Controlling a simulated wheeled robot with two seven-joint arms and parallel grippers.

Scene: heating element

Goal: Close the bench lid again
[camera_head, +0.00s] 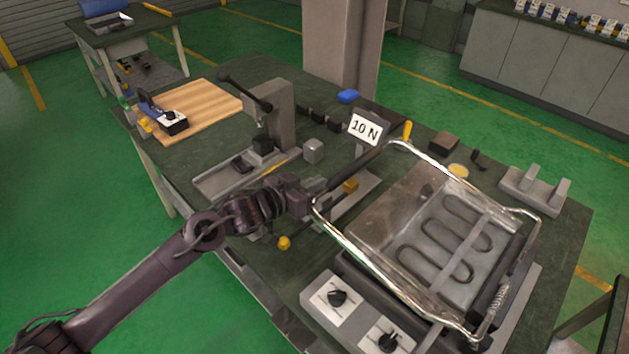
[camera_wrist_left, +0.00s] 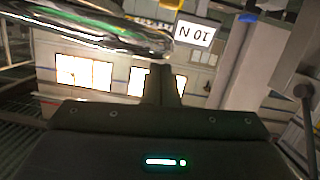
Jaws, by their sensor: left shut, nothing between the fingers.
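A looped heating element (camera_head: 430,258) shows inside the frame. Contact cannot be told. My right gripper is not in view.
A "10 N" sign (camera_head: 365,128) stands behind the frame. A press-like fixture (camera_head: 283,115) and a wooden board (camera_head: 205,110) are on the left of the green bench. A grey bracket (camera_head: 535,190) stands at the right. Control knobs (camera_head: 337,297) are at the front.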

